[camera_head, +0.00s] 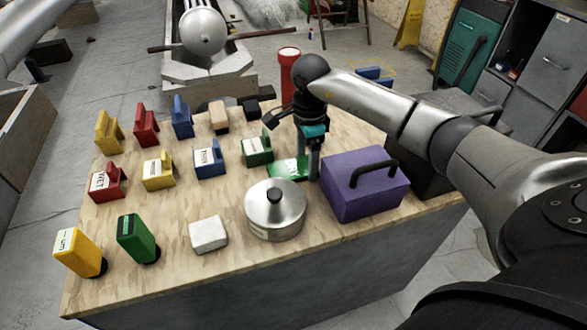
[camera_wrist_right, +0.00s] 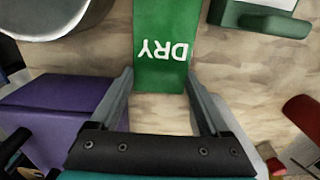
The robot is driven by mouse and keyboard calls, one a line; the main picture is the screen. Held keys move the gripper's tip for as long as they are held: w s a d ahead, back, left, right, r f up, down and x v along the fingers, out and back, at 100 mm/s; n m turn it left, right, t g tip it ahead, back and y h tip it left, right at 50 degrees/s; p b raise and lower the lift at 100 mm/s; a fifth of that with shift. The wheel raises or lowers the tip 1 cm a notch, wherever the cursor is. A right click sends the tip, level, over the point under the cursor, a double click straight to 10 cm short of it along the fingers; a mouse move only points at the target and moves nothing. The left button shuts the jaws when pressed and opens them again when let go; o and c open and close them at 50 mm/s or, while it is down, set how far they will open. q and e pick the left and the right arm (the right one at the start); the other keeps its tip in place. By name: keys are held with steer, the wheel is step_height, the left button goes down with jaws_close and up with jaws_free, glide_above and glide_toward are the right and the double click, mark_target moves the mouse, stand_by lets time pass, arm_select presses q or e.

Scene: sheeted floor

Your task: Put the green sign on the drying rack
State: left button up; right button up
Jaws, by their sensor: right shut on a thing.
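The green sign, lettered DRY, (camera_wrist_right: 161,45) shows between the fingertips of my right gripper (camera_wrist_right: 160,76) in the right wrist view. In the head view the green sign (camera_head: 287,168) is low over the wooden table, partly behind the fingers. My right gripper (camera_head: 312,168) points down, shut on the sign's near end. Whether the sign touches the table cannot be told. I cannot pick out a drying rack for sure; a blue object (camera_head: 375,75) stands beyond the table, its shape unclear. My left gripper is out of view.
A purple toolbox (camera_head: 364,187) stands close right of my gripper, and a lidded metal pot (camera_head: 274,209) is nearer. Several coloured label blocks, including a green one (camera_head: 257,151), fill the table's left. A red cylinder (camera_head: 288,69) stands behind.

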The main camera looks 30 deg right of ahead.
steer(key=shift+r, duration=0.1)
steer(key=shift+r, duration=0.2)
step_height(320, 180, up, 8)
steer(key=p, duration=0.2)
steer(key=shift+f+p, duration=0.25)
steer(key=shift+p, duration=0.05)
step_height(320, 180, up, 10)
steer(key=p, duration=0.3)
glide_above(307, 165)
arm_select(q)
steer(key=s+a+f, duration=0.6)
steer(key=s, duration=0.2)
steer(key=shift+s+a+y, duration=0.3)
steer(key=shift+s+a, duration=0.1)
arm_select(e)
steer(key=shift+r, duration=0.95)
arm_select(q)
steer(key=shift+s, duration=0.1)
